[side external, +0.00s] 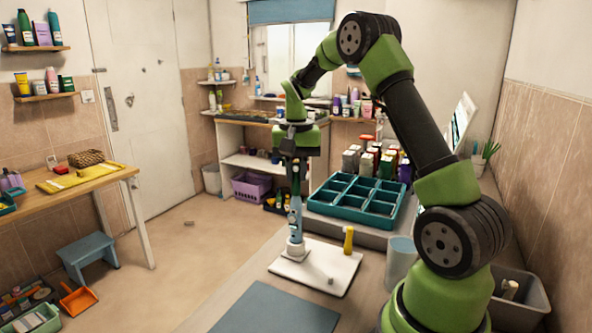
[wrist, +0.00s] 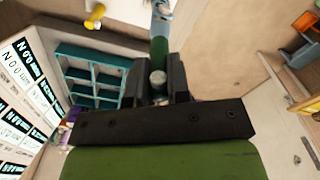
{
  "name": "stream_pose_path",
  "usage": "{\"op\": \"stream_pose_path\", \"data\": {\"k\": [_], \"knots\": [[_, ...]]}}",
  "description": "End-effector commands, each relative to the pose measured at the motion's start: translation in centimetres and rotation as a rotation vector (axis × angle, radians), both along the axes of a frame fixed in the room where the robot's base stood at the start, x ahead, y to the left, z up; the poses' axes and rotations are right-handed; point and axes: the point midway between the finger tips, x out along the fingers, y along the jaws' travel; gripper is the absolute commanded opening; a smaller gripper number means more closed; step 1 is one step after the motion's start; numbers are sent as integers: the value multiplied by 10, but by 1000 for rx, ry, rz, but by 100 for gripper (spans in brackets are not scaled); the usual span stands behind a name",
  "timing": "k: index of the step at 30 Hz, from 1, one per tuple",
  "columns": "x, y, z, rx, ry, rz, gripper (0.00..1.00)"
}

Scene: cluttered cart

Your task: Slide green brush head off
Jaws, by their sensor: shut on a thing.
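A blue electric toothbrush handle (side external: 295,217) stands upright on a white round base (side external: 295,249) on a white board (side external: 318,272). My gripper (side external: 295,168) points straight down above the handle, in line with it. In the wrist view my gripper (wrist: 159,82) is shut on the green brush head (wrist: 158,52), with a finger on each side and its pale round tip showing between them. The blue handle (wrist: 161,12) shows beyond the green head, in line with it. I cannot tell whether head and handle are fully joined.
A yellow upright item (side external: 348,239) and a small grey piece (side external: 330,281) are on the white board. A teal divided tray (side external: 357,200) lies behind, with several bottles beyond it. A pale cup (side external: 401,258) stands to the right. A blue-grey mat (side external: 275,309) lies in front.

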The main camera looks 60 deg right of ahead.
Motion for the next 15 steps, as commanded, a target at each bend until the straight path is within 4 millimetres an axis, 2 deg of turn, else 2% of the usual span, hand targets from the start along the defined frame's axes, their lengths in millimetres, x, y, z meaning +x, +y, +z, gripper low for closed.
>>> {"op": "stream_pose_path", "data": {"k": [15], "knots": [[0, 0, 25, -2, -2, 0, 0]]}}
